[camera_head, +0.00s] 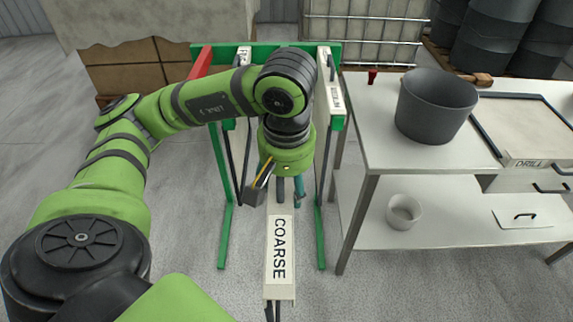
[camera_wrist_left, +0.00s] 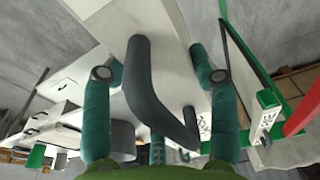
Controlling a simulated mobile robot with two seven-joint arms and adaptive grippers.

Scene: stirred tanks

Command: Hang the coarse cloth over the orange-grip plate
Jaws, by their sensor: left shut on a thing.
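The coarse cloth's white bar (camera_head: 280,250), marked COARSE, hangs under my left gripper (camera_head: 286,192) in the head view. The gripper is shut on this handle. The bar is in front of a green rack (camera_head: 224,185), clear of its posts in the picture. Most of the cloth's lower part is out of frame. I cannot make out an orange grip. My right gripper is not in view.
The rack carries other white labelled bars, one at its left (camera_head: 243,56) and one at its right (camera_head: 334,95), and a red bar (camera_head: 201,62). A white table (camera_head: 385,150) with a dark bucket (camera_head: 434,108) stands close on the right. Boxes (camera_head: 125,75) stand behind.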

